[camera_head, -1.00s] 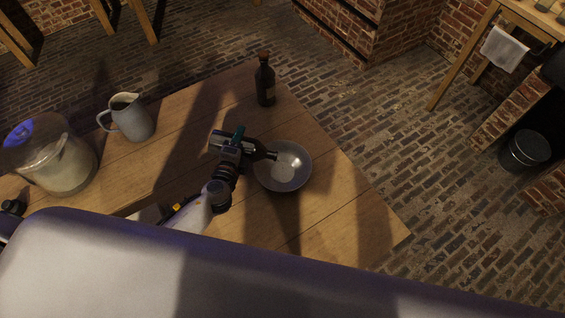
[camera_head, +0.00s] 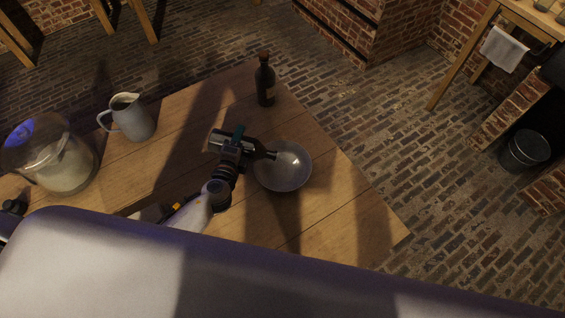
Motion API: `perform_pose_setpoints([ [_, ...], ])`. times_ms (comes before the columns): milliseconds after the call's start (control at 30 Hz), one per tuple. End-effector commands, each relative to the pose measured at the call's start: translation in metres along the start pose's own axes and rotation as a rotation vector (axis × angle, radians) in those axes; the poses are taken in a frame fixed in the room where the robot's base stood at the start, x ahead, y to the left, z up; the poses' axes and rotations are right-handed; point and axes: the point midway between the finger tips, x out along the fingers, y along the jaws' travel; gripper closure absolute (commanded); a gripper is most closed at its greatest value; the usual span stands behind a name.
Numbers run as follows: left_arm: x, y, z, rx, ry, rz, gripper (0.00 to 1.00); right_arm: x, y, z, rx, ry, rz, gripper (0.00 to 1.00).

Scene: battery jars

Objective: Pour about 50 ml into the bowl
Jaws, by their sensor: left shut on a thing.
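A round metal bowl (camera_head: 284,180) sits on the wooden table near its right edge. My left gripper (camera_head: 233,146) is shut on a dark bottle (camera_head: 258,149) just left of the bowl. The bottle is tipped nearly flat, with its neck pointing right over the bowl's rim. The gripper covers part of the bottle. The inside of the bowl looks grey, with a bright glint; I cannot make out a stream or how much liquid is in it. My right gripper is not in view.
A second dark bottle (camera_head: 265,82) stands upright at the table's far corner. A grey pitcher (camera_head: 132,120) and a large glass jar with pale contents (camera_head: 64,165) stand at the left. The table (camera_head: 345,215) is clear right of the bowl.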

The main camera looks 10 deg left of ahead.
Motion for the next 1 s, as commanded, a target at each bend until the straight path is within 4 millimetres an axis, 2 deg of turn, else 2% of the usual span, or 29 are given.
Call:
perform_pose_setpoints([
  [1000, -0.0006, 0.0045, 0.0003, 0.028, 0.008, 0.002, 0.75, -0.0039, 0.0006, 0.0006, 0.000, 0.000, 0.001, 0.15],
])
